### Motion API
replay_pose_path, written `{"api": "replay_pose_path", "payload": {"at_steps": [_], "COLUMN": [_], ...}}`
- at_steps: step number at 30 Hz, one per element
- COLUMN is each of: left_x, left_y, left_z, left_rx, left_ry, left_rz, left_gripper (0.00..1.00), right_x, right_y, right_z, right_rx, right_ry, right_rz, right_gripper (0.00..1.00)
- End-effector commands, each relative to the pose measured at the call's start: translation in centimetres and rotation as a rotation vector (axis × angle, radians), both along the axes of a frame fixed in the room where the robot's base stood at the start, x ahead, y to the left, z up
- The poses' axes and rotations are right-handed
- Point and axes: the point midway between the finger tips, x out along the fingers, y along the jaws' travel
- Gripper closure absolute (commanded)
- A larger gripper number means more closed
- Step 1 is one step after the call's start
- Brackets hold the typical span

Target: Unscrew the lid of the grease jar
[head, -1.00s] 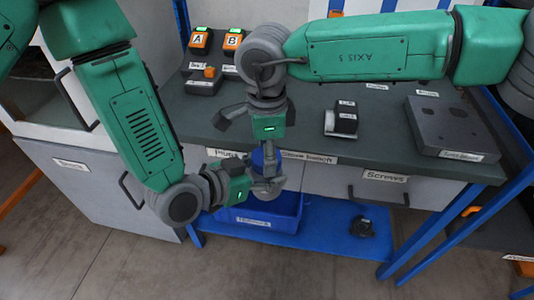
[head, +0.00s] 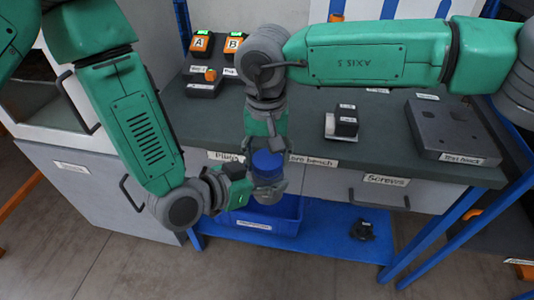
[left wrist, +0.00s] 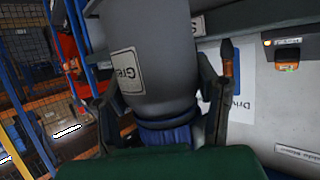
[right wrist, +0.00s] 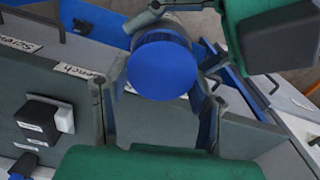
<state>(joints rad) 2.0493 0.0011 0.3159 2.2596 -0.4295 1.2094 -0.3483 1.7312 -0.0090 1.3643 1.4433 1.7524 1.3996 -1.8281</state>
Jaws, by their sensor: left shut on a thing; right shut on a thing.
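The grease jar (head: 270,188) is a grey jar with a blue lid (head: 268,163), in front of the bench edge. My left gripper (head: 257,188) comes in from the left and is shut on the jar. My right gripper (head: 266,152) points down from above and is shut on the lid, one finger on each side. In the right wrist view the lid (right wrist: 163,68) shows as a round blue disc between the fingers. The left wrist view shows the jar's labelled grey body (left wrist: 165,70) up close. Whether the lid's thread is loose cannot be seen.
A blue bin (head: 285,222) stands below on a blue shelf (head: 335,238).

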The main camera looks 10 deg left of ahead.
Motion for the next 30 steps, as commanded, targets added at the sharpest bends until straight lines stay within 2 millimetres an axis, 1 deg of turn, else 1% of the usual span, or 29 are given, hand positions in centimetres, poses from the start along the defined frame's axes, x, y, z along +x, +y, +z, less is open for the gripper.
{"api": "replay_pose_path", "payload": {"at_steps": [1, 13, 30], "left_x": [-0.3, -0.1, 0.1], "left_y": [-0.3, -0.1, 0.0], "left_z": [-0.1, -0.1, 0.0], "left_rx": [0.001, 0.002, 0.001], "left_ry": [0.004, 0.002, -0.001], "left_rz": [-0.010, -0.005, 0.001], "left_gripper": [1.00, 1.00, 1.00], "right_x": [0.1, -0.1, -0.2], "right_y": [0.3, 0.4, 0.3], "right_z": [0.3, 0.5, 2.3], "right_rx": [0.010, 0.011, 0.006], "right_ry": [-0.004, -0.001, 0.003], "right_rz": [0.000, 0.002, 0.003], "right_gripper": [0.85, 0.85, 0.85]}}
